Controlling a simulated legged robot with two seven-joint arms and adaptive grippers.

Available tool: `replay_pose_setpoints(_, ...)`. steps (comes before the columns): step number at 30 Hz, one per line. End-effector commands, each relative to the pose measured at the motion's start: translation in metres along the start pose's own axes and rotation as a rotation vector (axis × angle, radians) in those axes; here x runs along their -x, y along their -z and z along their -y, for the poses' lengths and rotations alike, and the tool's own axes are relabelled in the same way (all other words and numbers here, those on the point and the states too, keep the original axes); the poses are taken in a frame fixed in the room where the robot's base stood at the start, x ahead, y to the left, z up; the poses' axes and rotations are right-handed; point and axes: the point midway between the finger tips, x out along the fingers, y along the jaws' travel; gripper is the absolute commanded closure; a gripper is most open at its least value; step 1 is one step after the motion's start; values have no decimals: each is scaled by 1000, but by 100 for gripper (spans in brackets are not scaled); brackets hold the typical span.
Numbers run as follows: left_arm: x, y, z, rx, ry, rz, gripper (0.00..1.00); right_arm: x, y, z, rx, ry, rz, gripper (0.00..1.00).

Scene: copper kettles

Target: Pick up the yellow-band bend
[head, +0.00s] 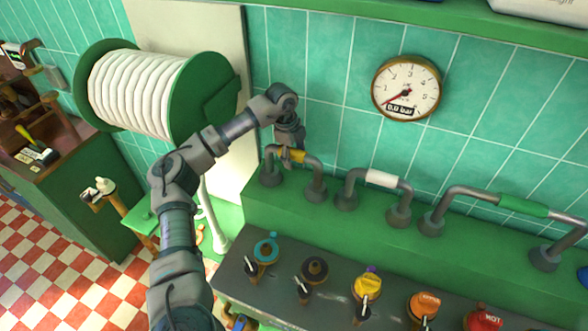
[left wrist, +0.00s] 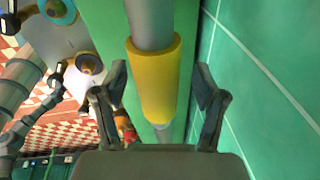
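The yellow-band bend (head: 313,163) is a grey pipe bend with a yellow sleeve, standing at the left end of the green ledge. Its two feet rest on the ledge. My left gripper (head: 290,152) is over it from above. In the left wrist view the yellow band (left wrist: 155,80) runs between the two fingers of the left gripper (left wrist: 158,100). The fingers are open, with a gap on each side of the band. My right gripper is in neither view.
A white-band bend (head: 381,179) stands just to the right, then a green-band bend (head: 522,206). A row of coloured valve knobs (head: 368,286) is on the grey panel in front. A gauge (head: 406,87) hangs on the tiled wall behind. A white hose reel (head: 137,94) is at the left.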

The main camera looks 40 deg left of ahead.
Motion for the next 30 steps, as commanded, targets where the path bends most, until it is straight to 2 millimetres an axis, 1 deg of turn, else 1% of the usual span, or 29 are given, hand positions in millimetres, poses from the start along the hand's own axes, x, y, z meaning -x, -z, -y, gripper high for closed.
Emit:
replay_pose_setpoints(1, 0, -1, 0, 0, 0, -1, 39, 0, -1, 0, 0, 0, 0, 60)
replay_pose_setpoints(7, -1, -1, 0, 0, 0, -1, 89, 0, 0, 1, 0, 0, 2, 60)
replay_pose_setpoints(17, 1, 0, 1, -1, -1, 0, 91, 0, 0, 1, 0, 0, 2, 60)
replay_pose_setpoints(18, 4, 0, 2, -1, 0, 0, 96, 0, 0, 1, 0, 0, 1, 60)
replay_pose_setpoints(19, 8, 1, 2, -1, 1, 0, 97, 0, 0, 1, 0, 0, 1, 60)
replay_pose_setpoints(20, 12, 1, 3, -1, 2, -1, 100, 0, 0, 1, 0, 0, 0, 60)
replay_pose_setpoints(27, 62, 8, 9, -2, 6, -2, 100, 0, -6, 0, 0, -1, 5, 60)
replay_pose_setpoints(30, 79, 10, 11, -2, 6, -2, 100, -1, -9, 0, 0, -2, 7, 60)
